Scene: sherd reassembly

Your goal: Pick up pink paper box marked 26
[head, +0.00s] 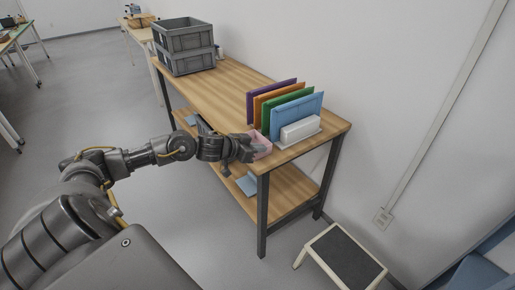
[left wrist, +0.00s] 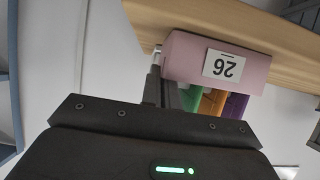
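The pink paper box (head: 263,144) is at the near edge of the wooden table, in front of the upright coloured folders. In the left wrist view, which is upside down, its pink side (left wrist: 190,58) carries a white label (left wrist: 222,65) marked 26. My left gripper (head: 249,150) is right at the box and hides part of it. In the left wrist view the left gripper's dark fingers (left wrist: 163,80) are close together at the box's left end. I cannot tell whether they pinch its wall. My right gripper is not in view.
Purple, orange, green and blue folders (head: 298,116) stand behind a white block (head: 300,130) on the table (head: 232,90). Stacked grey crates (head: 184,46) are at its far end. A step stool (head: 345,257) stands on the floor at the right. The table's middle is clear.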

